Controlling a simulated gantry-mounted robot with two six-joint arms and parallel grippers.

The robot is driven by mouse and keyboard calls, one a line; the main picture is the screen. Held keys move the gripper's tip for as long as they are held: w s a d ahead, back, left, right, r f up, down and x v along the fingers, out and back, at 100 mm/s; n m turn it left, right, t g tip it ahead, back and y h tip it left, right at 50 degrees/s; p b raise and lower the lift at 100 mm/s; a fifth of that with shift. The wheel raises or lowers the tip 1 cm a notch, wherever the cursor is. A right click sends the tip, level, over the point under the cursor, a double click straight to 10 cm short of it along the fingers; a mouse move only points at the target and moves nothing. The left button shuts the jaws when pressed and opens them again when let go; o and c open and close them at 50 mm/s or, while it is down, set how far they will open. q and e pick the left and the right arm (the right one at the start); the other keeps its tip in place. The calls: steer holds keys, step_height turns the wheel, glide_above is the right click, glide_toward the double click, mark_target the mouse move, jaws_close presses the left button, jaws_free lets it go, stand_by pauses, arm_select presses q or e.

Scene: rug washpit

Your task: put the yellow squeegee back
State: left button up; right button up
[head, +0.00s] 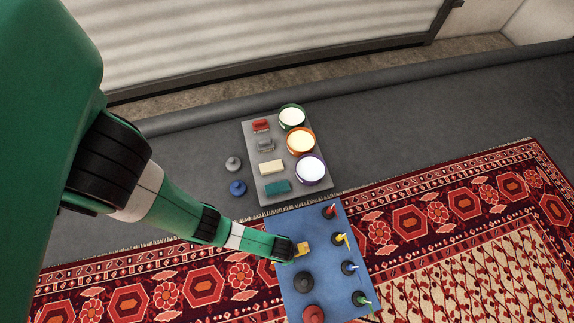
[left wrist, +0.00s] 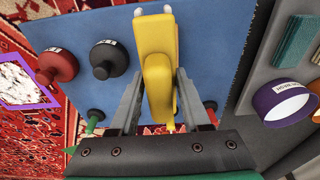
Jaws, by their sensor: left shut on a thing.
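The yellow squeegee (head: 304,249) is in my left gripper (head: 297,251), over the left part of the blue board (head: 288,292). In the left wrist view, the yellow squeegee (left wrist: 158,45) sits between the two fingers of my left gripper (left wrist: 158,92), which is shut on it. Two small white tips show at its far end. Whether it touches the board cannot be told. A yellow-marked holder (head: 338,239) stands at the board's right side, between a red one (head: 329,211) and a blue one (head: 348,267). My right gripper is not in view.
A green holder (head: 359,298), a black knobbed piece (head: 303,282) and a red one (head: 313,314) are also on the board. A grey board (head: 290,187) with colored blocks and several buckets lies beyond. The patterned rug (head: 440,215) is clear at right.

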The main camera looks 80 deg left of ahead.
arm_select(q)
steer(key=a+f+b, duration=0.5)
steer(key=a, duration=0.5)
steer(key=b, duration=0.3)
glide_above(289, 224)
steer(key=f, duration=0.4)
steer(key=shift+s+d+f, duration=0.1)
steer(key=shift+s+d, duration=0.2)
steer(key=shift+d, duration=0.1)
steer(key=shift+a, duration=0.15)
steer(key=shift+a+f+b, duration=0.15)
steer(key=shift+f+b, duration=0.2)
steer(key=shift+b, duration=0.1)
steer(key=shift+w+a+f+b, duration=0.1)
steer(key=shift+f+b, duration=1.3)
steer(key=shift+f, duration=0.3)
steer(key=o, duration=1.2)
steer(key=shift+r, duration=0.1)
